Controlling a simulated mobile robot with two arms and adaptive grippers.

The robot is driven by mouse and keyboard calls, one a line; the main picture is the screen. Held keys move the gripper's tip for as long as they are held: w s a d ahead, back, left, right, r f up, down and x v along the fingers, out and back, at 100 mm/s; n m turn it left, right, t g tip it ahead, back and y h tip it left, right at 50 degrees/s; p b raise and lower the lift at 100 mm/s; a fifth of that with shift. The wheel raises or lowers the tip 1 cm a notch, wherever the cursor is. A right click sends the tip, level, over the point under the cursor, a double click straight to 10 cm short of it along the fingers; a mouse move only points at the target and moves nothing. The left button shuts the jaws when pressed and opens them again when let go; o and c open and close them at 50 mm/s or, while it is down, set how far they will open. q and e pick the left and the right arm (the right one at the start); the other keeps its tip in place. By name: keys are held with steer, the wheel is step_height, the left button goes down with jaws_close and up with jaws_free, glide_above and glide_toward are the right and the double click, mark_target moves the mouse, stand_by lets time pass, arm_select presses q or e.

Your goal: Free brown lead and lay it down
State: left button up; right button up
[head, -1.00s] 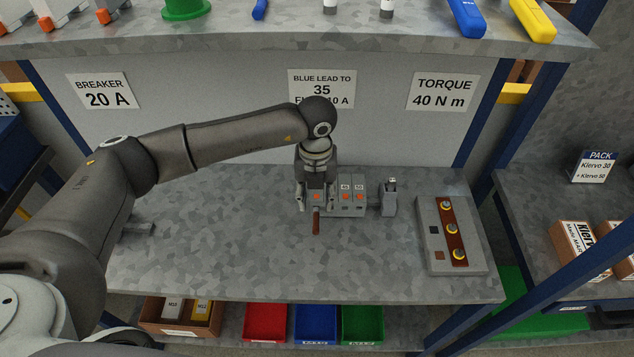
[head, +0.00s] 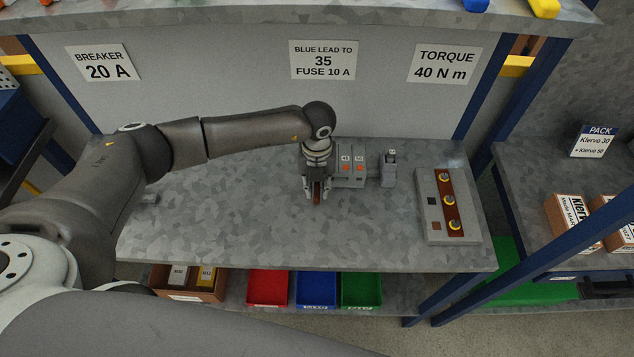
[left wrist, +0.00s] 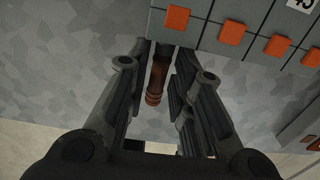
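The brown lead (left wrist: 157,80) is a short reddish-brown piece standing out from the front of the grey terminal block (left wrist: 220,30). In the wrist view its far end meets the block. My left gripper (left wrist: 160,85) is at the block's left end, with one finger on each side of the lead. The fingers look apart, with narrow gaps beside the lead. In the head view the left gripper (head: 317,193) points down and hides most of the lead (head: 317,198) and the block's left part. My right gripper is out of view.
The block's other modules (head: 352,165) with orange squares stand right of the gripper, then a small grey device (head: 389,170). A grey panel (head: 435,215) with a brown strip lies further right.

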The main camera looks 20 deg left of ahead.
arm_select(q)
jaws_close()
steer(key=shift+s+d, duration=0.1)
steer(key=shift+s, duration=0.2)
stand_by(0.4)
steer(key=shift+s+d+p, duration=0.1)
steer(key=shift+s+p, duration=0.25)
steer(key=shift+p, duration=0.05)
steer(key=shift+s+d+p, duration=0.25)
steer(key=shift+s+p, duration=0.2)
steer(key=shift+s, duration=0.4)
steer(key=shift+s+d+p, duration=0.2)
steer(key=shift+s+p, duration=0.25)
steer(key=shift+s, duration=0.4)
steer(key=shift+s+d+p, duration=0.25)
steer(key=shift+s+p, duration=0.2)
steer(key=shift+s, duration=0.4)
